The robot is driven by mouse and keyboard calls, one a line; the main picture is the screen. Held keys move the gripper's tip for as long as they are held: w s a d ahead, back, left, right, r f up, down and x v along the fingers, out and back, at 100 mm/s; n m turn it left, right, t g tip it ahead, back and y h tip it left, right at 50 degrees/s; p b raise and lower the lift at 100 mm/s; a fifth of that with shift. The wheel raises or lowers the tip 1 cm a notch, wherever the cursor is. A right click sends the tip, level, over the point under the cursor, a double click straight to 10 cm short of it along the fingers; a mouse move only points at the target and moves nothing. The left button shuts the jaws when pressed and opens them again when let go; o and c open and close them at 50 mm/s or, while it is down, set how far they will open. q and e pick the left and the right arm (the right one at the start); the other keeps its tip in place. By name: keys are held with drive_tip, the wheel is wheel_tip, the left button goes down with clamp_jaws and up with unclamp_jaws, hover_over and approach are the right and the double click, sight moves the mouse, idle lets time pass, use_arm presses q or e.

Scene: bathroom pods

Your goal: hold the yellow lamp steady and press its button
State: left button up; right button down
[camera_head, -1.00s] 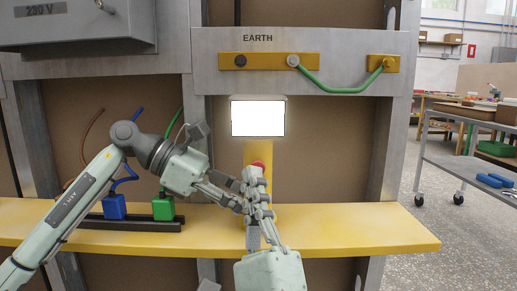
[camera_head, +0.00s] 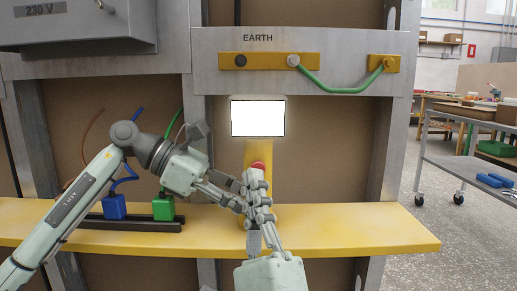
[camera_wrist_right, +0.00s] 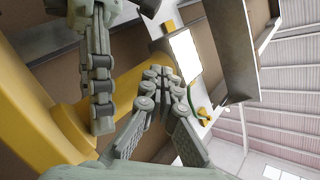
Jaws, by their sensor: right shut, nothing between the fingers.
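The yellow lamp (camera_head: 256,152) stands on the yellow shelf, with a bright white panel (camera_head: 258,118) on top and a red button (camera_head: 259,165) on its post. My right gripper (camera_head: 257,178) is shut and empty, in front of the post, its tips just below the button; contact cannot be told. My left gripper (camera_head: 243,199) reaches the post from the left; its tips are partly hidden behind my right fingers, so its grip is unclear. The right wrist view shows the lamp's post (camera_wrist_right: 130,80), the white panel (camera_wrist_right: 185,53) and my right fingertips (camera_wrist_right: 158,85) before the post.
The yellow shelf (camera_head: 360,232) is clear right of the lamp. Blue (camera_head: 114,207) and green (camera_head: 163,208) connectors stand in a black rail at left, behind my left arm. A green cable (camera_head: 340,88) hangs above. A grey cart (camera_head: 450,165) stands at the right.

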use_arm(q)
drive_tip(key=shift+f, duration=0.15)
use_arm(e)
drive_tip(key=shift+s, duration=2.85)
use_arm(q)
drive_tip(key=o, duration=0.9)
